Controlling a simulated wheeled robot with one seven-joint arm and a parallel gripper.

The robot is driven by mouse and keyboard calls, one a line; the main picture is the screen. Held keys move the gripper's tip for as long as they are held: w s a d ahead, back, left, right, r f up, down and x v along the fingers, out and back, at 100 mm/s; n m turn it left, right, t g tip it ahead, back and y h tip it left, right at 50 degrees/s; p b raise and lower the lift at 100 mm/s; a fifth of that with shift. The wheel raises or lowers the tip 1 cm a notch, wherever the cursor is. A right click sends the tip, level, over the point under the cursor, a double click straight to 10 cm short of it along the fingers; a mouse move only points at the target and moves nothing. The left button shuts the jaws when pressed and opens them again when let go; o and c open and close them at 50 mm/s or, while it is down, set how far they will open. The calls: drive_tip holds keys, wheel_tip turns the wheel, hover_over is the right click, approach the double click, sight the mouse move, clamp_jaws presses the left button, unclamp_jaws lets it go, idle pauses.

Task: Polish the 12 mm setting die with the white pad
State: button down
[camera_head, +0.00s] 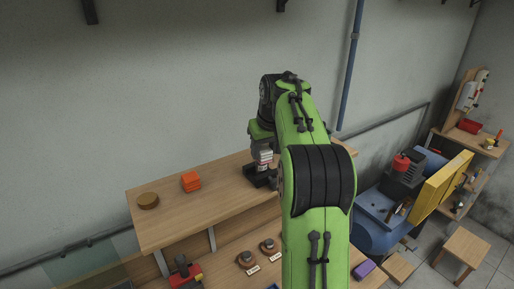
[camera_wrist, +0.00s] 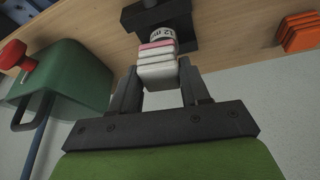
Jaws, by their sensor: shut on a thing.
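My gripper (camera_wrist: 160,74) is shut on a white block-like pad (camera_wrist: 158,72) with a pink layer, held between the two dark fingers. Just past the pad in the wrist view is a pale round piece with dark lettering (camera_wrist: 162,38), apparently the 12 mm die. It is at a black holder (camera_wrist: 153,14) on the wooden shelf. The pad looks close to or against the lettered piece; I cannot tell if they touch. In the head view the pad (camera_head: 263,156) is above the black holder (camera_head: 258,180), partly hidden by my arm.
Orange stacked pads (camera_head: 190,181) and a round brown piece (camera_head: 148,201) lie left on the shelf (camera_head: 215,205). A green box (camera_wrist: 68,75) shows in the wrist view. Two labelled round pieces (camera_head: 246,259) sit on the lower bench near a red device (camera_head: 185,273). A blue tank (camera_head: 372,215) stands right.

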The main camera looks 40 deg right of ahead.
drive_tip(key=shift+d, duration=0.75)
drive_tip(key=shift+f, duration=0.2)
drive_tip(key=shift+a+f+b, duration=0.2)
drive_tip(key=shift+a+b, duration=0.6)
drive_tip(key=shift+a, duration=0.7)
drive_tip(key=shift+a+f, duration=0.1)
drive_tip(key=shift+a, duration=0.55)
wheel_tip(320, 180, up, 6)
drive_tip(key=p, duration=0.1)
drive_tip(key=shift+w+r, duration=0.1)
drive_tip(key=shift+r, duration=0.1)
drive_tip(key=shift+r, duration=1.45)
